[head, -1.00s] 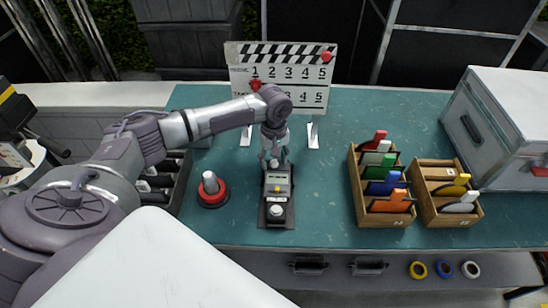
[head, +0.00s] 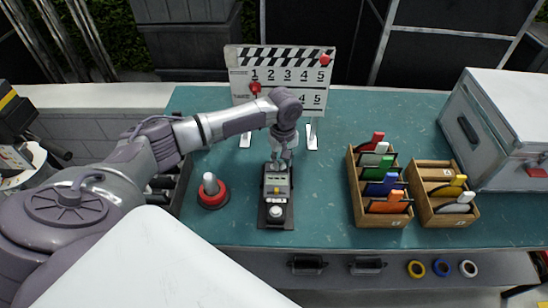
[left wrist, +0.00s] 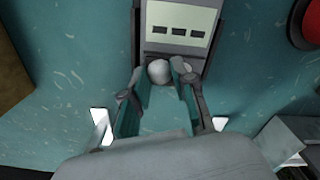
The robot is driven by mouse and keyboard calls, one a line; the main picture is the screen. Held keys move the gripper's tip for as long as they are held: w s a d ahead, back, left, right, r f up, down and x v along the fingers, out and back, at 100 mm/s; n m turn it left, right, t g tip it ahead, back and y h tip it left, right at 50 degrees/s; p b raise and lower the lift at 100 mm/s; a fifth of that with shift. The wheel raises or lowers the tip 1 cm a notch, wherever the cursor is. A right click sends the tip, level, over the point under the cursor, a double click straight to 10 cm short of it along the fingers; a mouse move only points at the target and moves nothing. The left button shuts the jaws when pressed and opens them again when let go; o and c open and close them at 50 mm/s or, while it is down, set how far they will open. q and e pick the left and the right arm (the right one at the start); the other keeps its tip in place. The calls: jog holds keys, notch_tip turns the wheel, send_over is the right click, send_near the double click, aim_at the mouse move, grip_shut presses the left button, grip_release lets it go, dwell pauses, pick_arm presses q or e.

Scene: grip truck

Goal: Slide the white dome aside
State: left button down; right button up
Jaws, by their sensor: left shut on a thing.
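A narrow grey device with a pale panel (head: 277,184) stands on the teal table in the head view. My left gripper (head: 279,164) is at its far end. In the left wrist view a white dome (left wrist: 158,71) sits at that end of the device (left wrist: 180,20). The fingers of my left gripper (left wrist: 159,76) are on either side of the dome and shut on it. Another rounded white knob (head: 276,212) shows at the device's near end in the head view. My right gripper is not in view.
Wooden racks with coloured pieces (head: 354,205) and a grey case (head: 500,120) are at the right. The table between device and racks is clear.

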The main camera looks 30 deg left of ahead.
pick_arm(q)
jog(key=shift+w+d, duration=0.25)
jog(key=shift+d, duration=0.1)
jog(key=c, duration=0.9)
grip_release()
jog(key=shift+r, duration=0.1)
notch_tip(320, 180, up, 12)
jog(key=shift+f, duration=0.2)
